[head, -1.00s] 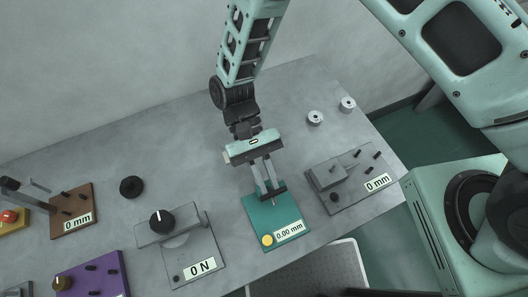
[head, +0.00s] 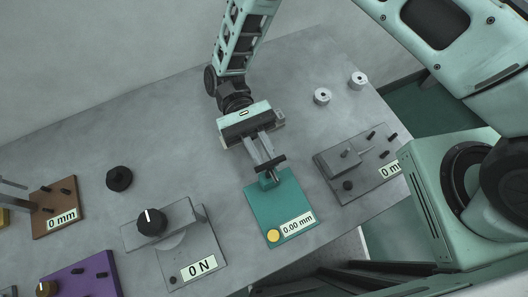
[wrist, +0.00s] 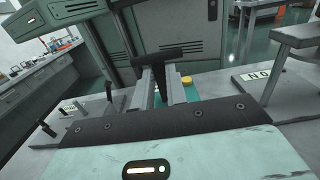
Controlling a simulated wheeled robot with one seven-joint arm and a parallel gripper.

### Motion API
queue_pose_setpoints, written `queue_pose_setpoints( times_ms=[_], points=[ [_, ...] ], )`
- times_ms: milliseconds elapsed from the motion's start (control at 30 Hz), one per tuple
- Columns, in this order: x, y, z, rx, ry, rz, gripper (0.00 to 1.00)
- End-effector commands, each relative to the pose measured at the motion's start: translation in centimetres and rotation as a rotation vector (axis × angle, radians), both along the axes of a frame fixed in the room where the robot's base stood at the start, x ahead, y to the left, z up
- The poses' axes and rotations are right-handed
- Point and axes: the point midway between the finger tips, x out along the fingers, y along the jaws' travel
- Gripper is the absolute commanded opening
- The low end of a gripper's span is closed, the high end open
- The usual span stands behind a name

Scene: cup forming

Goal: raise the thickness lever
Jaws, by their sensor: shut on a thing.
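The thickness gauge is a teal plate (head: 262,208) with a yellow button (head: 273,236) and a display (head: 298,223) reading 0.00 mm. A dark lever bar (head: 272,165) is at the far end of the plate, above a small teal block (head: 269,180). My gripper (head: 264,158) is shut on the lever, with its two grey fingers at the bar. In the wrist view the dark T-shaped lever (wrist: 168,54) stands between and beyond the fingertips (wrist: 164,80). The exact contact is partly hidden.
A grey 0 N station (head: 205,248) with a black knob (head: 151,221) stands left of the gauge. A grey 0 mm station (head: 345,180) with pegs stands right.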

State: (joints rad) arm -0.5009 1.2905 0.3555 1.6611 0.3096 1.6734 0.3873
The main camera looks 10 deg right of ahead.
Motion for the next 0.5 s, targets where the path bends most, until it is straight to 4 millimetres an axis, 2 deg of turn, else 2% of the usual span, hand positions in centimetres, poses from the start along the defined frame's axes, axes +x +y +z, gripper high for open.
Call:
queue_pose_setpoints(
  times_ms=[367,400,467,500],
  points=[
    [0.02,-0.04,-0.05,-0.002,0.005,-0.001,0.00],
    [0.02,-0.04,-0.05,-0.002,0.004,-0.001,0.22],
    [0.02,-0.04,-0.06,-0.002,0.004,-0.001,0.36],
    [0.01,-0.03,-0.05,-0.002,0.004,-0.001,0.36]
  ],
)
